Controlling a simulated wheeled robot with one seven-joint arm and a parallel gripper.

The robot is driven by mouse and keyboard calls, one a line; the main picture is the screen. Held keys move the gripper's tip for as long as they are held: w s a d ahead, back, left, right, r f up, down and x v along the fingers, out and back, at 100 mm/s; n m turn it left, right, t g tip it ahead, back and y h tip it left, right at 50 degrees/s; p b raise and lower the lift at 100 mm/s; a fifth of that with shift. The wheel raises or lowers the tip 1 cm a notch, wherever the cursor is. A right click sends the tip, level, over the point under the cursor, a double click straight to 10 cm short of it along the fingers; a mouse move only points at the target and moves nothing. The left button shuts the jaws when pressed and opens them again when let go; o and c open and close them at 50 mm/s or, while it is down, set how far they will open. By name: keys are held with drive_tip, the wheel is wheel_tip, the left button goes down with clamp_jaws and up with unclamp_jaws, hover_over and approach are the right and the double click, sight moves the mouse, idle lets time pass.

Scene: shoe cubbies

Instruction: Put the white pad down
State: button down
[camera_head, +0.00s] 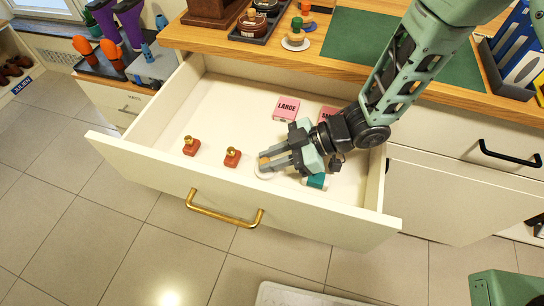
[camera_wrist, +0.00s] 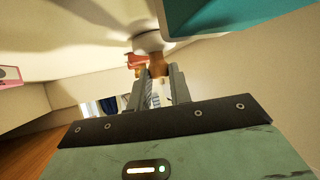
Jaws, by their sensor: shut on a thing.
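The white pad (camera_head: 264,174) is a round disc with a tan knob, low inside the open drawer (camera_head: 170,165). My gripper (camera_head: 268,162) reaches down into the drawer from the right, its fingers closed around the knob. In the wrist view, which is upside down, the white pad (camera_wrist: 149,42) shows beyond the fingertips (camera_wrist: 156,70), close to the drawer floor. I cannot tell for sure whether it touches the floor. My fingers hide part of the knob.
Two red bottles with gold tops (camera_head: 232,157) stand to the left. A teal-and-white item (camera_head: 317,181) lies to the right. Pink boxes, one marked LARGE (camera_head: 287,108), lie farther back. Another pad (camera_head: 295,43) sits on the wooden counter. The drawer's left floor is mostly clear.

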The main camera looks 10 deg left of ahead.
drive_tip(key=c, duration=1.3)
unclamp_jaws()
drive_tip(key=shift+f, duration=0.1)
